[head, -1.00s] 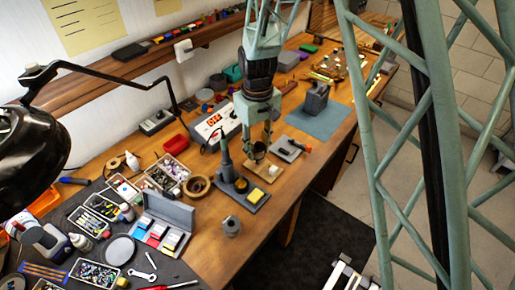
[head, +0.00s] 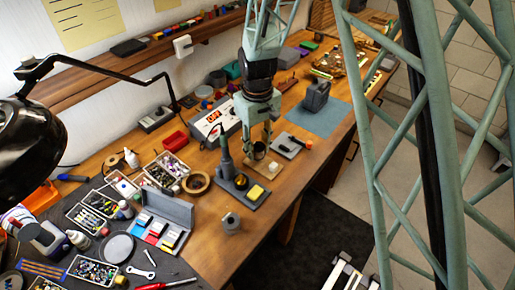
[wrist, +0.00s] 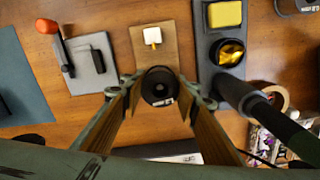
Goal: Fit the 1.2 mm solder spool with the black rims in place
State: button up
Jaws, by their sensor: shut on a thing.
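My gripper (wrist: 160,88) is shut on the black-rimmed spool (wrist: 161,86), which sits between its two fingertips with its round face and centre hole towards the wrist camera. In the head view my gripper (head: 260,146) holds the spool (head: 259,153) above the near part of the workbench. A wooden board (wrist: 168,58) with a pale upright peg (wrist: 152,36) lies just beyond the spool in the wrist view. The board (head: 263,178) is below the gripper in the head view. The spool appears apart from the peg; the height gap is hard to judge.
A soldering-iron stand (head: 237,185) with a yellow sponge (head: 255,192) is close beside the board. Another grey spool (head: 231,222) stands near the bench's front edge.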

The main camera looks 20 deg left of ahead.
jog(key=shift+f+b, duration=0.8)
jog(key=shift+f, duration=0.55)
dwell(0.5)
jog(key=o, duration=1.1)
jog(key=shift+c, duration=0.2)
jog(key=shift+o, duration=0.2)
jog(key=o, duration=0.4)
jog(key=shift+c, duration=0.2)
jog(key=shift+r, duration=0.15)
jog(key=shift+r+p, duration=2.05)
jog(key=shift+r, duration=2.3)
